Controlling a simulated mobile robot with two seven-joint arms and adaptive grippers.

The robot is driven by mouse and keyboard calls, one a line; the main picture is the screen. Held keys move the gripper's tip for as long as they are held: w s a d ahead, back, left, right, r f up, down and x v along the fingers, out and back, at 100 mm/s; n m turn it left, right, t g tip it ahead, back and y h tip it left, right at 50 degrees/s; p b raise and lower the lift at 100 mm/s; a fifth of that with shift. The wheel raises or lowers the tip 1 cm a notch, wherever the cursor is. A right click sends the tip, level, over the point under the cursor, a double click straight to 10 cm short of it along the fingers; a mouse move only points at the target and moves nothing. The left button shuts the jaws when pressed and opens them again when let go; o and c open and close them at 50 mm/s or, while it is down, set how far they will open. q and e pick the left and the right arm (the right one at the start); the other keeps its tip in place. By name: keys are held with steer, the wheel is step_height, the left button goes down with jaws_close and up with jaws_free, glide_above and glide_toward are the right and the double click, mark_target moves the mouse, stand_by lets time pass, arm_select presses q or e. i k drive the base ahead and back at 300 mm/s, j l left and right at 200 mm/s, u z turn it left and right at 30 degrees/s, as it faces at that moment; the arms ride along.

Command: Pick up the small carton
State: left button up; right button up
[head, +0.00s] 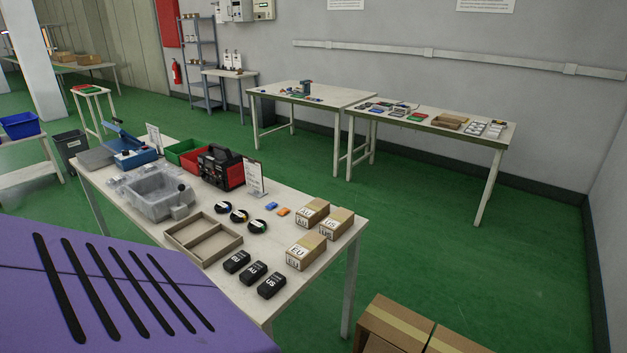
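Three small cartons stand at the right end of the near table (337,245). One small carton (306,251) at the front bears EU labels. Another small carton (337,223) at the right seems to read US. A third small carton (313,212) behind them seems to read AU. They stand close together, upright and shut. Neither of my grippers is in view.
The near table also holds a divided tray (203,238), black adapters (253,273), black round spools (240,216), a clear bin (158,193) and a red-black machine (221,167). A large carton (400,325) stands at lower right.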

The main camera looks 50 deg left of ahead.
mark_target(338, 222)
steer(key=u, duration=1.65)
